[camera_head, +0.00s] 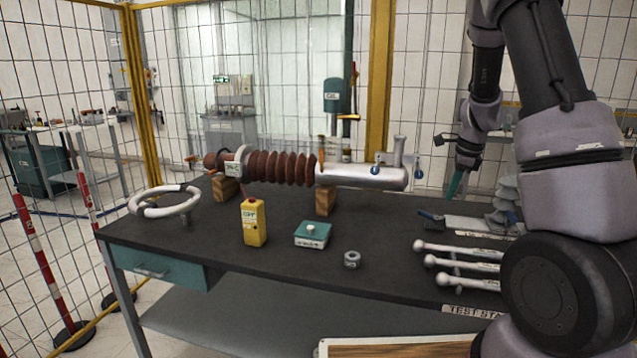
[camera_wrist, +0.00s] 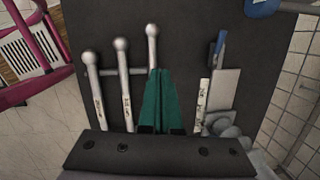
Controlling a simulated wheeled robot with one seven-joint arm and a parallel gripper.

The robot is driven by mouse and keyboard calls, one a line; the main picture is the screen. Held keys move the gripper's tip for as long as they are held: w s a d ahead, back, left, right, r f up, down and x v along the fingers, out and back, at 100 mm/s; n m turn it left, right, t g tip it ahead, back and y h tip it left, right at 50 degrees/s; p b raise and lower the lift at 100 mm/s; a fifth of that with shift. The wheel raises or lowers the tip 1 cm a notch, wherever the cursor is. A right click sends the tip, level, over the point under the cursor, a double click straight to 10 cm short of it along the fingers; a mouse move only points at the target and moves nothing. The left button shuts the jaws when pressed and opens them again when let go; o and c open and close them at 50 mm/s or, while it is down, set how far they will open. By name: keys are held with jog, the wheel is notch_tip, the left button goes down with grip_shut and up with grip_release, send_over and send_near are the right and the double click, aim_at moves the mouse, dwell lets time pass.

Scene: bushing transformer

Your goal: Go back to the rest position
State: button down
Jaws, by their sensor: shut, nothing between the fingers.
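My arm comes in from the top right in the head view, and my gripper (camera_head: 455,184) points down near the right end of the workbench (camera_head: 290,244). In the wrist view the green fingers of my gripper (camera_wrist: 158,74) are together with nothing between them. They show over the bench's dark top, in front of the lower part of one of the ball-ended rods (camera_wrist: 152,48). The fingers appear apart from the bench surface, though the exact height is hard to tell.
A bushing with brown sheds (camera_head: 282,167) and a silver cylinder lies on wooden blocks. A ring (camera_head: 164,201), yellow device (camera_head: 253,222), teal-topped box (camera_head: 312,235) and nut (camera_head: 352,259) stand on the bench. Ball-ended rods (camera_head: 464,266) lie at right. Mesh fencing (camera_head: 60,60) stands behind.

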jog(key=s+a+r+n+t+y, duration=0.1)
jog(key=s+a+r+n, duration=0.35)
jog(key=r, duration=0.35)
jog(key=s+a+r+n+t+y, duration=0.1)
jog(key=s+a+r+n, duration=0.4)
jog(key=r, duration=0.4)
jog(key=s+a+r+n+t, duration=0.1)
jog(key=s+r+n, duration=0.1)
jog(key=s, duration=0.3)
jog(key=s+a+r+n+t+h, duration=0.1)
jog(key=s+r+n, duration=0.1)
jog(key=s, duration=0.4)
jog(key=s+a+r+n+t, duration=0.1)
jog(key=s+r+n, duration=0.2)
jog(key=s, duration=0.3)
jog(key=shift+n, duration=0.75)
